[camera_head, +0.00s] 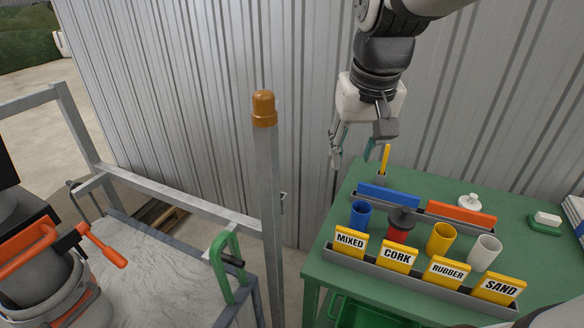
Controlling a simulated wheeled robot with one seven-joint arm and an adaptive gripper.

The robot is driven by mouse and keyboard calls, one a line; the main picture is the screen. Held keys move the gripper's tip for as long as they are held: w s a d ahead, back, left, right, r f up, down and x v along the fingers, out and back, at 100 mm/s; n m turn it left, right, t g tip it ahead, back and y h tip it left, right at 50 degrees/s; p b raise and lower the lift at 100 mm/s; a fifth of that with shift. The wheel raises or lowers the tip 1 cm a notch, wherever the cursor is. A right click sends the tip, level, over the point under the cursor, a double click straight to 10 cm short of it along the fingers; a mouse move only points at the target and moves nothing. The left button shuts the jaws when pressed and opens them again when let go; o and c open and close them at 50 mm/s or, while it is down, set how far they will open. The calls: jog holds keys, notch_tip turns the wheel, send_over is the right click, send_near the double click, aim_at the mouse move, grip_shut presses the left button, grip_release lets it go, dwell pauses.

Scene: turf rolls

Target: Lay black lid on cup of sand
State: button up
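The white cup (484,252) stands behind the yellow SAND sign (499,289) at the right end of the row of cups; I cannot see what is in it. The black lid (402,217), a dark disc with a knob, appears to rest on top of the red cup (397,236) behind the CORK sign (397,257). My gripper (352,152) hangs above and beyond the table's back left corner, in front of the corrugated wall. Its fingers are apart with nothing visible between them. It is well away from the lid and the white cup.
The green table (345,207) also bears a blue cup (360,214), a yellow cup (440,238), blue (388,195) and orange (461,214) bars, a white knobbed piece (470,201) and an eraser-like block (546,220). A metal post (267,190) stands left of the table.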

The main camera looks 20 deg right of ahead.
jog(key=s+a+n+t+y, duration=0.1)
jog(key=s+a+n, duration=0.3)
jog(key=s+a, duration=0.5)
jog(key=shift+s+a+r+t, duration=0.2)
jog(key=shift+a+r+t, duration=0.25)
jog(key=shift+a+t, duration=0.35)
